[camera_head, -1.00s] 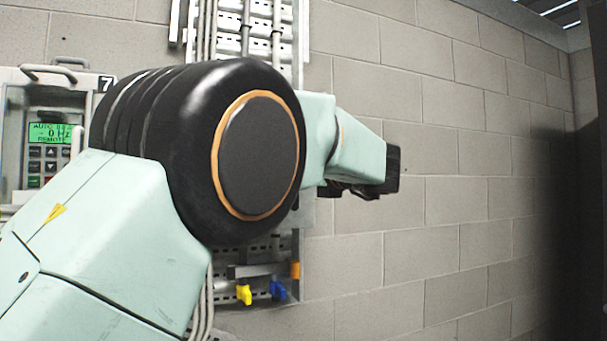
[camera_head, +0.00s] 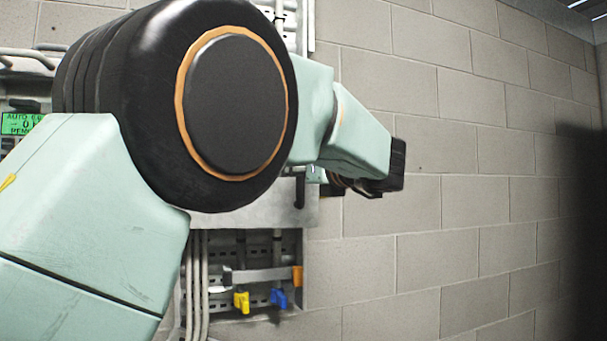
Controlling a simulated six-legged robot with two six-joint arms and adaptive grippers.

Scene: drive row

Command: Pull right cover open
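A grey metal cover (camera_head: 250,215) on the wall unit shows below my arm's big black joint, which hides most of it. A dark upright handle (camera_head: 299,191) sits near the cover's right edge. My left arm, mint green, comes in from the left and crosses in front of the unit. Its dark gripper (camera_head: 362,187) is to the right of the handle, in front of the block wall. The gripper is seen from behind and partly hidden by the wrist, so its fingers cannot be made out. My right gripper is not in view.
Below the cover, an open rack (camera_head: 262,265) holds a yellow connector (camera_head: 241,301) and a blue connector (camera_head: 278,297), with pale conduits (camera_head: 196,285) on its left. A drive with a green display (camera_head: 20,123) is at the far left. The block wall (camera_head: 455,215) on the right is bare.

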